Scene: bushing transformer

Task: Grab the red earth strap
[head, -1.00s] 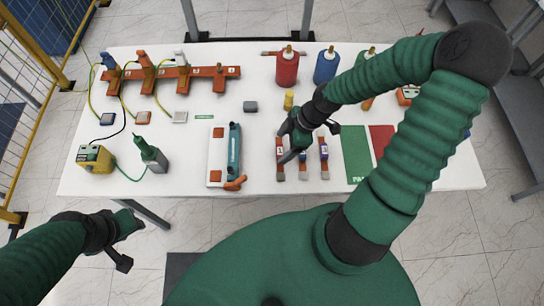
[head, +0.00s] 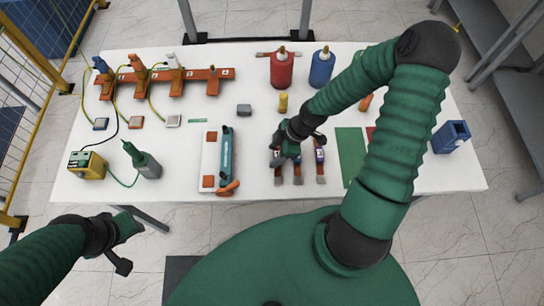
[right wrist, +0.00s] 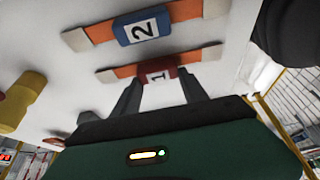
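The red earth strap (right wrist: 158,75) is an orange band with a red block marked 1, lying on the white table. My right gripper (right wrist: 160,80) is open, with its fingertips at either side of the red block. Whether they touch it, I cannot tell. In the head view this gripper (head: 284,152) covers most of the red strap, leaving its near end (head: 278,178) showing. A blue strap (right wrist: 142,27) marked 2 lies beside it.
A long teal tool (head: 226,160) lies on a white board left of the straps. A yellow piece (head: 283,103) stands behind them; it also shows in the wrist view (right wrist: 20,102). A green mat (head: 350,155) lies to the right. Red (head: 281,69) and blue (head: 321,69) cylinders stand farther back.

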